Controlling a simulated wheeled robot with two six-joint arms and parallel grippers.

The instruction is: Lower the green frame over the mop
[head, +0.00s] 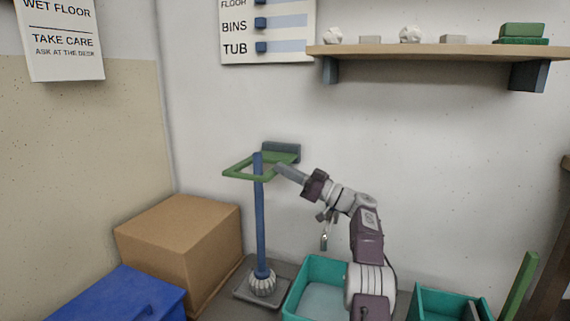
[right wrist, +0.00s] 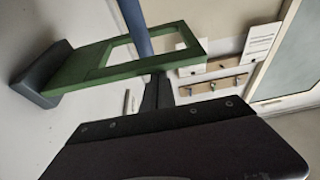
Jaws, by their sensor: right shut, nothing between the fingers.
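The green frame (head: 237,174) is a flat open rectangle, roughly level, joined to a dark grey bracket (head: 283,150) on the wall. The mop (head: 261,220) stands upright with a blue pole and a pale, ribbed head. Its pole top rises a little above the frame and appears to pass through the opening. In the right wrist view the frame (right wrist: 85,68) shows close up, with the blue pole (right wrist: 134,22) at its opening. My right gripper (head: 279,169) is shut and empty beside the frame's right side; whether it touches is unclear. My left gripper is out of view.
The mop stands on a grey tray (head: 243,292). A cardboard box (head: 180,245) and a blue bin (head: 120,300) are at left. Teal tubs (head: 300,285) stand to the right. A wooden shelf (head: 440,52) is above. The wall space right of my arm is clear.

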